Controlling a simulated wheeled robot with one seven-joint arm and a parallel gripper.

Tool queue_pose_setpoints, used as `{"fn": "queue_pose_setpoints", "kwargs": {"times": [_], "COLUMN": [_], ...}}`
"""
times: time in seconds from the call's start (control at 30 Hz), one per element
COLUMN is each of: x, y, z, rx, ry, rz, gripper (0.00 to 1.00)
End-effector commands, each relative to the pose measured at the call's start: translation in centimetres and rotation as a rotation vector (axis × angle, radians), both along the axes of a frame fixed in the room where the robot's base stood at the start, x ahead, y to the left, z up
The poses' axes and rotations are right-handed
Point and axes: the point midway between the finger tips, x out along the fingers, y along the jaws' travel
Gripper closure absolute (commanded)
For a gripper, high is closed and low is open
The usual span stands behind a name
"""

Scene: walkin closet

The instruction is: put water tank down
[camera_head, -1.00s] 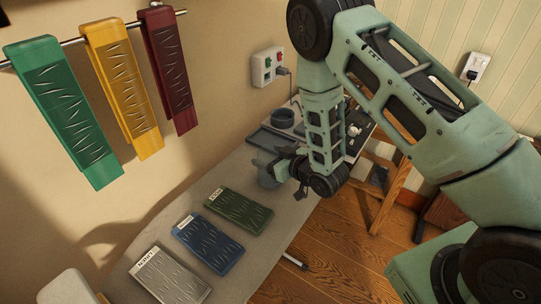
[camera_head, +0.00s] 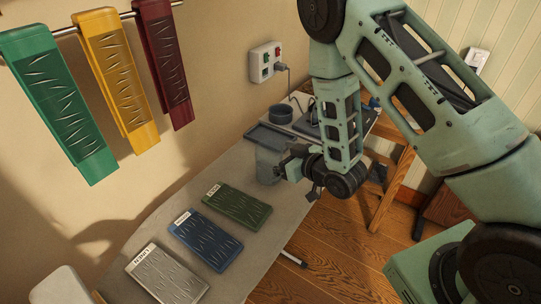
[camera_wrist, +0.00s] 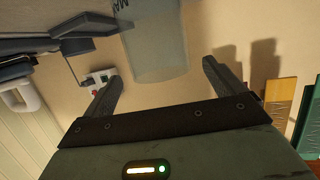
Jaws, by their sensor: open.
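The water tank (camera_head: 268,166) is a grey, see-through container standing upright on the ironing board-like table (camera_head: 196,182), near its far end. In the wrist view the tank (camera_wrist: 156,42) shows as a clear cylinder beyond and between the fingertips. My gripper (camera_head: 287,166) is just right of the tank in the head view, with its fingers partly hidden by my wrist. In the wrist view the two fingers of my gripper (camera_wrist: 161,69) are spread wide, with nothing held between them.
A dark tray (camera_head: 270,137), a black round holder (camera_head: 281,113) and a flat dark device (camera_head: 335,120) lie behind the tank. A wall socket (camera_head: 265,62) is above.

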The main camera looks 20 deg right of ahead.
Motion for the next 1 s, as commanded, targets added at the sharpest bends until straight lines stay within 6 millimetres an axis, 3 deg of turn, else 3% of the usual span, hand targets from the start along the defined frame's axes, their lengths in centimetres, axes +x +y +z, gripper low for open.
{"fn": "queue_pose_setpoints", "kwargs": {"times": [0.27,0.67,0.87,1.0], "x": [-4.8,-6.4,-5.6,-5.1], "y": [-2.2,-2.9,-1.2,1.6], "z": [1.8,2.4,2.9,4.1], "rx": [0.001,0.0,-0.037,-0.103], "ry": [0.005,0.001,0.065,0.196], "rz": [-0.002,0.001,0.017,0.04], "gripper": [0.06,0.06,0.06,0.06]}}
